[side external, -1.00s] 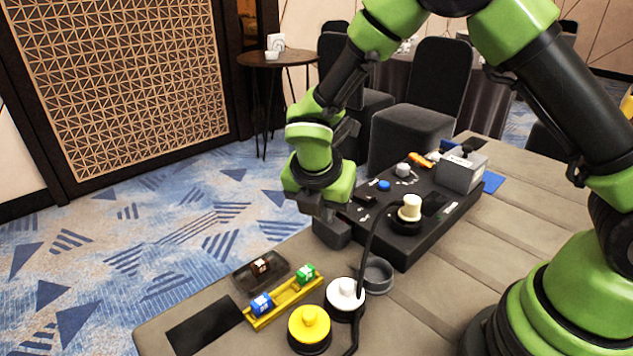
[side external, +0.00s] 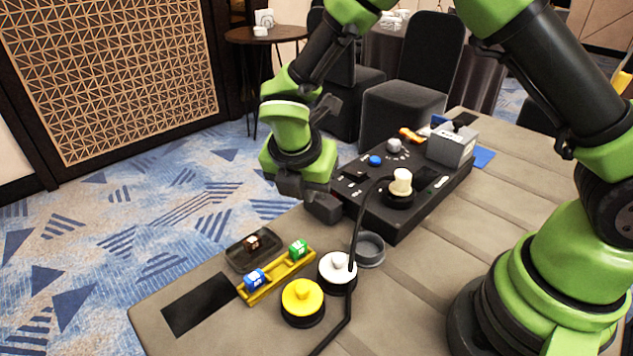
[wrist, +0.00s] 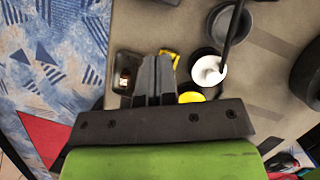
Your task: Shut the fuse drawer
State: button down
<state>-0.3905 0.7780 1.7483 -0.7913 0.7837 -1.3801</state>
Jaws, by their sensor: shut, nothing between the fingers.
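The black console (side external: 405,208) lies on the table. The inside of the drawer is hidden.
In front are a dark tray (side external: 236,254) with a brown fuse, a yellow rack (side external: 284,275) with blue and green fuses, a yellow button (side external: 302,295), a white button (side external: 338,266) and a grey bowl (side external: 369,250). A black cable crosses the table.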

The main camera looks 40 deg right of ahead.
aim_at(326, 201)
jog(key=shift+w+d+f, duration=0.4)
jog(key=shift+d+f, duration=0.15)
jog(key=shift+d, duration=0.2)
jog(key=shift+w+d+f, duration=0.35)
jog(key=shift+d+f, duration=0.2)
jog(key=shift+d, duration=0.25)
jog(key=shift+w+d+f, duration=0.4)
jog(key=shift+d+f, duration=0.15)
jog(key=shift+d, duration=0.2)
jog(key=shift+w+d, duration=0.15)
jog(key=shift+d, duration=1.15)
